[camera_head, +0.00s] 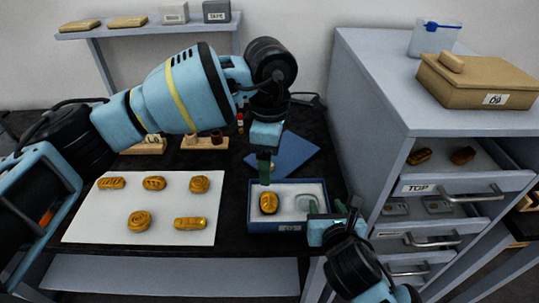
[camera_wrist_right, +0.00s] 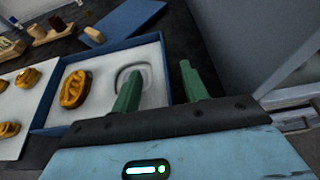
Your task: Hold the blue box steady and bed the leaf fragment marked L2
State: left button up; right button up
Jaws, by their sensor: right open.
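The blue box (camera_head: 258,227) stands on the dark table. A gold fragment (camera_head: 268,203) lies in its left part; the recess (camera_head: 307,203) at right is empty, and shows in the right wrist view (camera_wrist_right: 146,80). Several gold fragments lie on a white sheet (camera_head: 110,222) at left; no L2 mark is readable. My left gripper (camera_head: 265,172) points down at the box's back wall, left of its middle; its finger gap is unclear. My right gripper (camera_head: 343,208) is open and empty at the box's right end. In the right wrist view its fingers (camera_wrist_right: 158,72) appear either side of the right wall.
A blue panel (camera_head: 288,152) lies behind the box. Wooden holders (camera_head: 205,143) stand behind the sheet. At right is a grey cabinet (camera_head: 362,85) with open drawers, the top one (camera_head: 445,185) holding dark gold pieces. A cardboard box (camera_head: 470,82) is on it.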

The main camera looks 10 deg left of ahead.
jog(key=v, duration=1.1)
jog(key=shift+s, duration=0.2)
jog(key=shift+d+r, duration=0.1)
jog(key=shift+d, duration=0.05)
